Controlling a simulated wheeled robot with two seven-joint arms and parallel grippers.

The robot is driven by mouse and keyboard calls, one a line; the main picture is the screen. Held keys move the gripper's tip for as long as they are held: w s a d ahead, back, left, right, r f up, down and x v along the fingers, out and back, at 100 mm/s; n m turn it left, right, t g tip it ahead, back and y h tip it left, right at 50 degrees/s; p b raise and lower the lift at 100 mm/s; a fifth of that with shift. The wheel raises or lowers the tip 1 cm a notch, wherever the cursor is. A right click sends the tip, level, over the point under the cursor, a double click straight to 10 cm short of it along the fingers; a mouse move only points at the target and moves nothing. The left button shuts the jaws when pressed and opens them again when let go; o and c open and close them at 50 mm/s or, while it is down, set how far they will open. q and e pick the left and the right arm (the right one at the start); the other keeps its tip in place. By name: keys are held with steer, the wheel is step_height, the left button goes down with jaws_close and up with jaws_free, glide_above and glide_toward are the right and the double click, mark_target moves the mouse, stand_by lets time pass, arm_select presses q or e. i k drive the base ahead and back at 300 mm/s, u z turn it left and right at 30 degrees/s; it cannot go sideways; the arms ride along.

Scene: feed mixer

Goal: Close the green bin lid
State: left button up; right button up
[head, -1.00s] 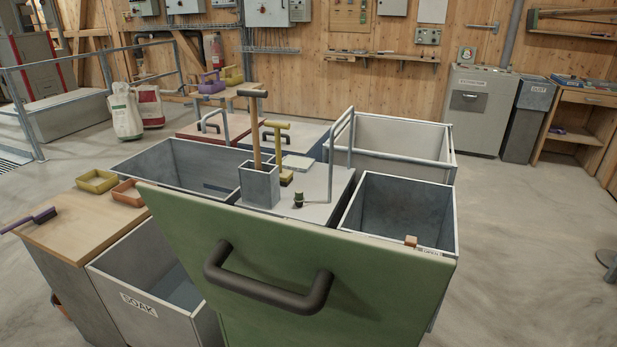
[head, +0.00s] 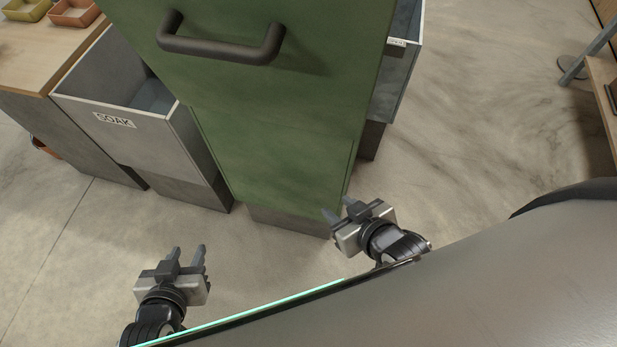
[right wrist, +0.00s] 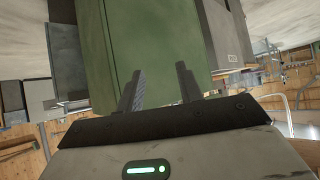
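The green lid (head: 310,75) is a broad panel at the top of the head view, its upper edge cut off. A dark bar handle (head: 220,50) is fixed to its near face. The green bin front (head: 275,150) stands below it; I cannot tell the lid's exact angle. My left gripper (head: 187,250) is open and empty, low and left of the bin. My right gripper (head: 340,209) is open and empty near the bin's lower right corner, well below the handle. In the right wrist view, its two fingers (right wrist: 160,78) are apart, with green bin surface (right wrist: 155,35) beyond them.
A grey bin labelled SOAK (head: 115,120) stands left of the green bin, beside a wooden-topped counter (head: 35,60) with small trays. A grey bin (head: 400,75) shows behind at the right. Bare floor (head: 480,120) lies to the right.

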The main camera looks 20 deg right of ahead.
mark_target(314, 66)
steer(key=z, duration=0.3)
steer(key=k, duration=1.85)
steer(key=u, duration=0.35)
steer(key=i, duration=0.85)
steer(key=u, duration=0.05)
